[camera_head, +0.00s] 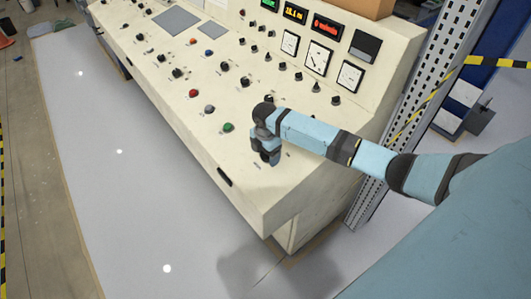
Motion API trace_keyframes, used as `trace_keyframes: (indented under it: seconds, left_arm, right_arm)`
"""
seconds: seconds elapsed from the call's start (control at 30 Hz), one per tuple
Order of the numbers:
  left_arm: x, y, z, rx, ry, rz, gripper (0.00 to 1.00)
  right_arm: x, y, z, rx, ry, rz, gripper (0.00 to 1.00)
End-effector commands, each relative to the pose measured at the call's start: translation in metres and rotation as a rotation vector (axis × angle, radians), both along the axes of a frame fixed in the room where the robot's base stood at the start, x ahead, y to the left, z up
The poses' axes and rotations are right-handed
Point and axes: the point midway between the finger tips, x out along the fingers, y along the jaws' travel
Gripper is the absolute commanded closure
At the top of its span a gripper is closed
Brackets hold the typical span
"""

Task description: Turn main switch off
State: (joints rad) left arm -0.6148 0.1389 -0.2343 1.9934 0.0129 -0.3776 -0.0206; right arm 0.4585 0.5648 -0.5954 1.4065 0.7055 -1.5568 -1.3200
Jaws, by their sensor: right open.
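The cream control console (245,187) runs from the upper left to the lower right and carries several black rotary switches and coloured buttons. I cannot read the labels, so I cannot tell which one is the main switch. My right gripper (271,161) points down at the near right part of the sloped panel, close to its surface. It is open. It hides the panel directly below it, and I cannot tell whether a switch lies between its fingers. My left gripper is not in view.
A green button (228,127), a grey one (209,109) and a red one (193,93) lie left of my right gripper. Dial meters (317,58) and displays stand behind. A perforated metal post (405,125) rises at the right. Grey floor (120,180) is clear at left.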

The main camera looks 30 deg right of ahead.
Motion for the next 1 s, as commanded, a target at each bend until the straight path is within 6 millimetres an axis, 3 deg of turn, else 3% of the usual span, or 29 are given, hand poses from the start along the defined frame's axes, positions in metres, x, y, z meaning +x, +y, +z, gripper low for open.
trace_keyframes:
  seconds: [0.33, 0.5, 0.57, 1.0]
  left_arm:
    - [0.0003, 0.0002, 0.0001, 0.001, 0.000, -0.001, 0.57]
    - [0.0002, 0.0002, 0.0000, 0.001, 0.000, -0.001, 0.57]
    - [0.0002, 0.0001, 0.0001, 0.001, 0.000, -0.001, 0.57]
    - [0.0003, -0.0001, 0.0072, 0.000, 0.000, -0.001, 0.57]
  right_arm:
    - [-0.0001, 0.0002, -0.0042, -0.001, 0.000, 0.001, 0.21]
    - [-0.0001, 0.0002, -0.0040, 0.000, 0.000, 0.000, 0.60]
    - [-0.0001, 0.0002, -0.0040, 0.000, 0.000, 0.000, 0.70]
    - [0.0001, -0.0003, -0.0017, -0.004, 0.020, 0.081, 0.70]
